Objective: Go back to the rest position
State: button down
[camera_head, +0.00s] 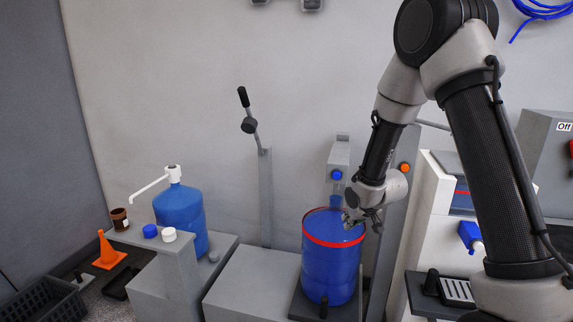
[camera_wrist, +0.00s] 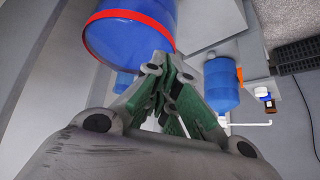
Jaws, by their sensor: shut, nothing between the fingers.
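My gripper (camera_head: 362,222) is at the end of my bent arm, close to the right side of the top of a blue drum (camera_head: 331,265) with a red rim band. In the wrist view my gripper (camera_wrist: 160,72) is shut and empty, its green-sided fingers pointing toward the drum (camera_wrist: 132,38). In that view the fingertips overlap the drum's lower edge. I cannot tell whether they touch it.
A blue water jug (camera_head: 180,215) with a white pump spout stands on a grey stand at left. A lever post (camera_head: 265,200) rises behind. A grey panel (camera_head: 543,150) stands at right.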

jog(key=s+d+r+g, duration=0.1)
jog(key=s+d+r, duration=0.3)
jog(key=s+r, duration=0.4)
jog(key=s+d+r+m+g+h, duration=0.1)
jog(key=s+d+r, duration=0.2)
jog(key=s+r, duration=0.5)
jog(key=s+d+r+g+h, duration=0.1)
jog(key=s+d+r, duration=0.3)
jog(key=s, duration=1.5)
notch_tip(320, 180, up, 4)
jog(key=shift+s+d+r+m, duration=0.2)
jog(key=shift+d+r+m, duration=0.1)
jog(key=shift+m, duration=0.1)
